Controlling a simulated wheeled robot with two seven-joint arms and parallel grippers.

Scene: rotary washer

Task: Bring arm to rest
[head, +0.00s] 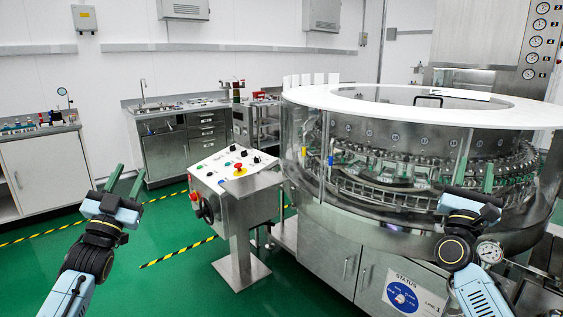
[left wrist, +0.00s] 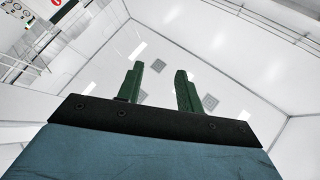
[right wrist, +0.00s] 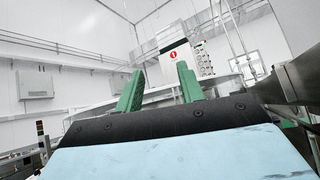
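My left gripper (head: 125,182) is raised at the left of the head view, in front of the green floor and left of the control pedestal. Its two green fingers stand apart with nothing between them, as the left wrist view (left wrist: 158,88) also shows. My right gripper (head: 473,180) is raised at the right of the head view, in front of the rotary washer (head: 345,215). Its green fingers are apart and empty in the right wrist view (right wrist: 160,88). I cannot tell how far it is from the washer.
A control pedestal (head: 238,225) with buttons and a red knob stands between my arms, left of the washer. A sink counter (head: 165,155) and a white cabinet (head: 45,170) stand along the back and left. Green floor with yellow-black tape (head: 178,250) is open at the left.

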